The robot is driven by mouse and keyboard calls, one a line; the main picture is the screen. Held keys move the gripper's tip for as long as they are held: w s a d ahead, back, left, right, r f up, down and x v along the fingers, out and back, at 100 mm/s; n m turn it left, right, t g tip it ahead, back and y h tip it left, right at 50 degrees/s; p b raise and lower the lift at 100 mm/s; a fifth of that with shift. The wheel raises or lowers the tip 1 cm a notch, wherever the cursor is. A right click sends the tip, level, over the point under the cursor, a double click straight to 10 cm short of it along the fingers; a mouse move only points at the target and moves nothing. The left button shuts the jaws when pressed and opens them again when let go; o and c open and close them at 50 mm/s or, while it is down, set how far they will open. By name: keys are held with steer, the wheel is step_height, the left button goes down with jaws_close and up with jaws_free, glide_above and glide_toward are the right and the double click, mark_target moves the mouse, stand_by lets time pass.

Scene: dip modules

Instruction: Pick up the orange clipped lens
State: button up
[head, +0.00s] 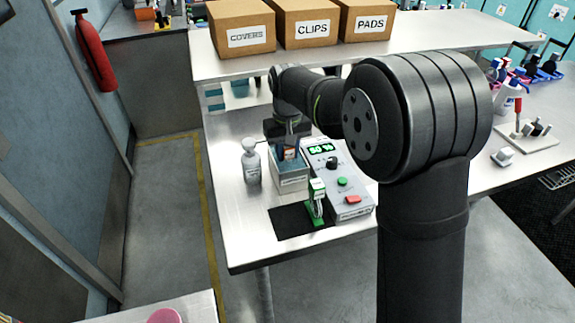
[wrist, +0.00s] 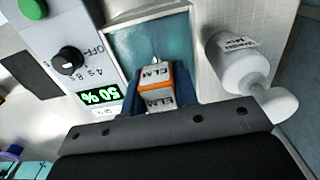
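The orange clipped lens (wrist: 157,76) shows in the wrist view as an orange block with white labelled faces and a small silver tip. It sits between the two blue fingers of my gripper (wrist: 160,90), which appear closed against its sides. In the head view my gripper (head: 288,153) points down at the open bath box (head: 290,184), with a bit of orange between its fingers. The bath's teal inside (wrist: 150,40) lies beyond the lens in the wrist view. I cannot tell whether the lens touches the bath.
A control box (head: 338,180) with a green display, knob and buttons stands right of the bath. A grey-white bottle (head: 252,165) stands left. A green clipped piece (head: 316,203) stands by a black mat (head: 287,222). Labelled cartons (head: 305,24) sit on the shelf above.

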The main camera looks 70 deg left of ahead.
jaws_close()
